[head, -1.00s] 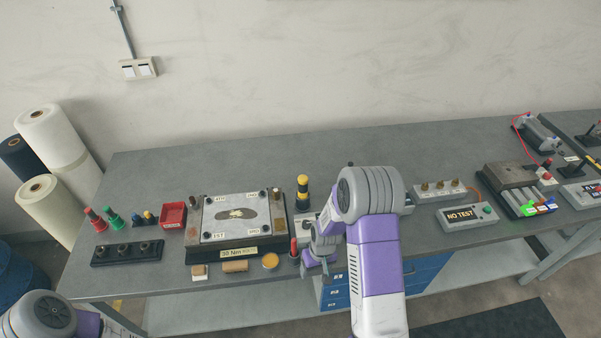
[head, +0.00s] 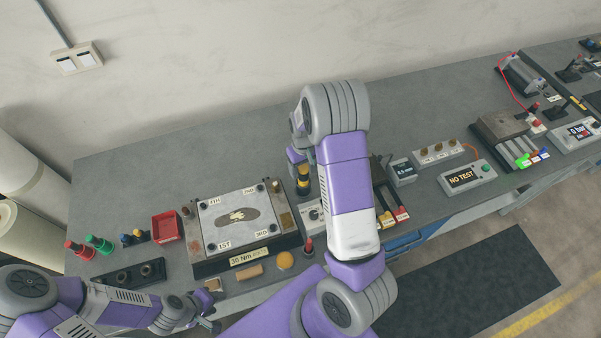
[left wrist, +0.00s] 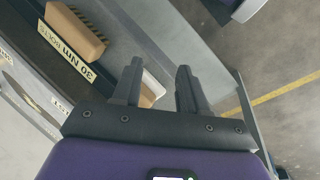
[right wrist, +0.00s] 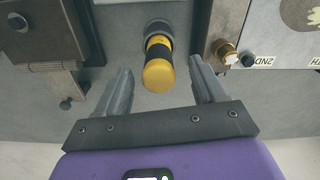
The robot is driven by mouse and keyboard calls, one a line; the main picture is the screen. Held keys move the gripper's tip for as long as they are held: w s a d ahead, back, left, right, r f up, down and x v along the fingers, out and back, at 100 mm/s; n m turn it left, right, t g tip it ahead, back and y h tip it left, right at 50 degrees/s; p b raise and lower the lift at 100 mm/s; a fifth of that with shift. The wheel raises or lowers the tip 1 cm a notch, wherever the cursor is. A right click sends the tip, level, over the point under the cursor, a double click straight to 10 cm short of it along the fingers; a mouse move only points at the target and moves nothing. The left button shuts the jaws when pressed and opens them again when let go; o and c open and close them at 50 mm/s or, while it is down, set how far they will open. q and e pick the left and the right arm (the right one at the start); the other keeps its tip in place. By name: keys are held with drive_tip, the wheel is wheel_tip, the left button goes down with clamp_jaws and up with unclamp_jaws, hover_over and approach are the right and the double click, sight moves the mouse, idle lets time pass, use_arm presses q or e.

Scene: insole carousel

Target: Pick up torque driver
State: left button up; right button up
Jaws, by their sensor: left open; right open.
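The torque driver (head: 303,186), with a yellow and black handle, stands upright on the bench to the right of the metal fixture plate. In the right wrist view the driver (right wrist: 158,70) shows from above between the two spread fingers of my right gripper (right wrist: 160,64). My right gripper (head: 299,160) is open and close to the driver, and I cannot see either finger touching it. My left gripper (head: 211,317) is open and empty near the bench's front edge; in the left wrist view its fingers (left wrist: 158,78) are apart beside a small pale block (left wrist: 152,86).
The fixture (head: 232,222) with its 30 Nm label fills the bench left of the driver. A red tray (head: 166,227) stands left. A NO TEST box (head: 466,178) stands right.

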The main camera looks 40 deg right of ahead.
wheel_tip(320, 180, down, 5)
drive_tip(key=shift+d+f+p, duration=0.1)
drive_tip(key=shift+p, duration=0.25)
drive_tip(key=shift+w, duration=0.1)
clamp_jaws()
wheel_tip(320, 180, up, 10)
drive_tip(key=shift+r, duration=0.1)
idle(0.5)
